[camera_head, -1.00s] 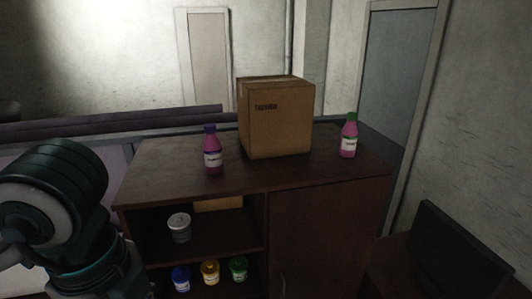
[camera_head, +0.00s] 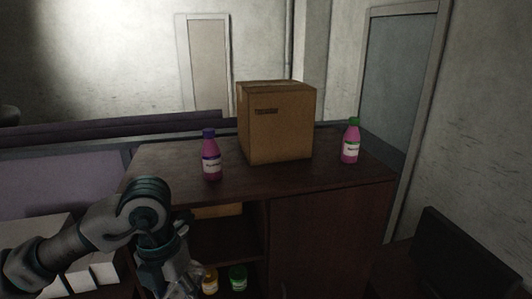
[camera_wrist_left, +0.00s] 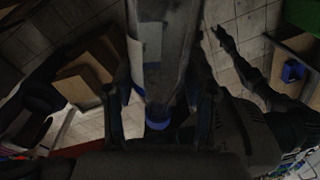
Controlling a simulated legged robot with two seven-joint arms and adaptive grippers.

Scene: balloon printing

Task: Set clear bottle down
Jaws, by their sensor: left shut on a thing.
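In the left wrist view a clear bottle (camera_wrist_left: 165,60) with a blue cap (camera_wrist_left: 158,123) lies between the two fingers of my left gripper (camera_wrist_left: 160,92). The gripper is shut on it, with the cap end toward the wrist camera. In the head view my left arm reaches in from the left and bends down in front of the cabinet's (camera_head: 330,220) open shelves. The gripper end (camera_head: 168,275) is at the bottom edge there; its fingers and the bottle cannot be made out. My right gripper is not in view.
A cardboard box (camera_head: 280,125) stands on the cabinet top between a purple-capped pink bottle (camera_head: 210,158) and a green-capped pink bottle (camera_head: 351,143). Yellow (camera_head: 210,280) and green (camera_head: 238,278) containers sit on the lower shelf. A dark monitor (camera_head: 458,255) stands at right.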

